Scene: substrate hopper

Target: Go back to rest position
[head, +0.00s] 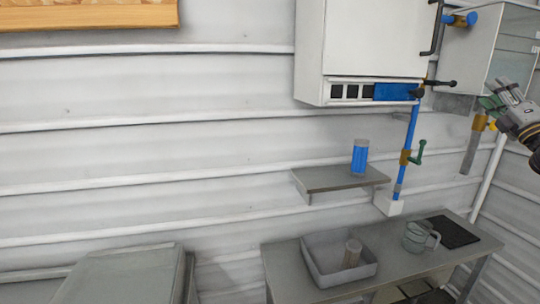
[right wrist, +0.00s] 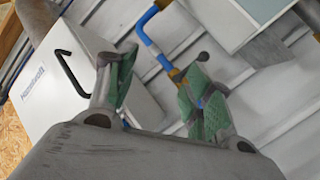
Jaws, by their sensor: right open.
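My right gripper (head: 497,97) is at the right edge of the head view, raised in front of the right wall area, near the hopper cabinet. In the right wrist view its two green-padded fingers (right wrist: 160,90) stand apart, with nothing held between them. A blue pipe and a yellowish fitting show behind the gap, and I cannot tell how far away they are. My left gripper is not in view.
A white cabinet (head: 362,40) hangs on the wall, with a blue pipe (head: 411,135) and green-handled valve (head: 418,153) below. A blue-filled container (head: 360,158) stands on a small shelf (head: 335,180). The bench (head: 400,268) holds a grey tray (head: 312,261) containing a cylinder, a clear jug (head: 417,237) and a dark plate (head: 453,231).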

